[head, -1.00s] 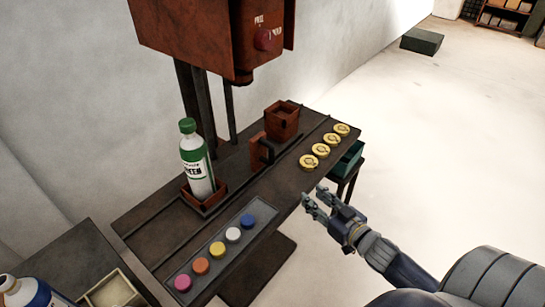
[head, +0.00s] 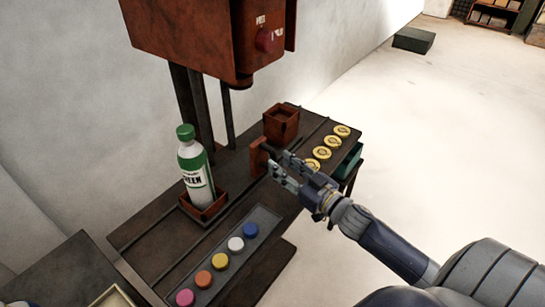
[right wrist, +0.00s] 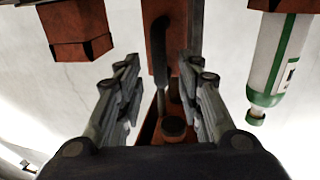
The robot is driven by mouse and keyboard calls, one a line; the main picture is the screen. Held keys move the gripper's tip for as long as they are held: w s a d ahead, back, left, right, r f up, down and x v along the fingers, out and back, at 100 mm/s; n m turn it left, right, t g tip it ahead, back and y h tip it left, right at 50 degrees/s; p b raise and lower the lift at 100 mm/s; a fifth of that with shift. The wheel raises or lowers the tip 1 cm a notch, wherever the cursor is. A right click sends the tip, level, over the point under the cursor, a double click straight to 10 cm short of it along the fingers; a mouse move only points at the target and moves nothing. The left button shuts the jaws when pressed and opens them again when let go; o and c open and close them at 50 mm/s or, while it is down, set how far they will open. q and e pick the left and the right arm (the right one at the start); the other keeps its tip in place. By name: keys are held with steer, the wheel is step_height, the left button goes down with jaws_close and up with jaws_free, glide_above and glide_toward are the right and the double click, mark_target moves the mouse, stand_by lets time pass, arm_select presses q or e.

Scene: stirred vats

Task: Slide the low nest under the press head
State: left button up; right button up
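A green-capped white bottle (head: 194,165) stands upright in a low rust-red nest (head: 205,208) on the dark rail of the bench. A taller, empty-looking square nest (head: 282,125) is farther along the rail. Between them is a rust-red upright plate (head: 258,155) with a black handle (right wrist: 160,50). The red press head (head: 205,40) hangs above the bench. My right gripper (head: 278,165) is open at the handle, which stands between its fingers in the right wrist view, with visible gaps. Contact is not visible. My left gripper is not in view.
A tray (head: 215,265) of several coloured pucks lies along the front edge. Several yellow discs (head: 326,153) lie at the right end of the bench. A teal bin (head: 349,160) stands beyond that end.

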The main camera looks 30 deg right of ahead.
mark_target(275, 160)
steer(key=shift+w+a, duration=0.25)
steer(key=shift+w, duration=0.9)
steer(key=shift+w+a, duration=0.2)
steer(key=shift+w, duration=0.9)
jaws_close()
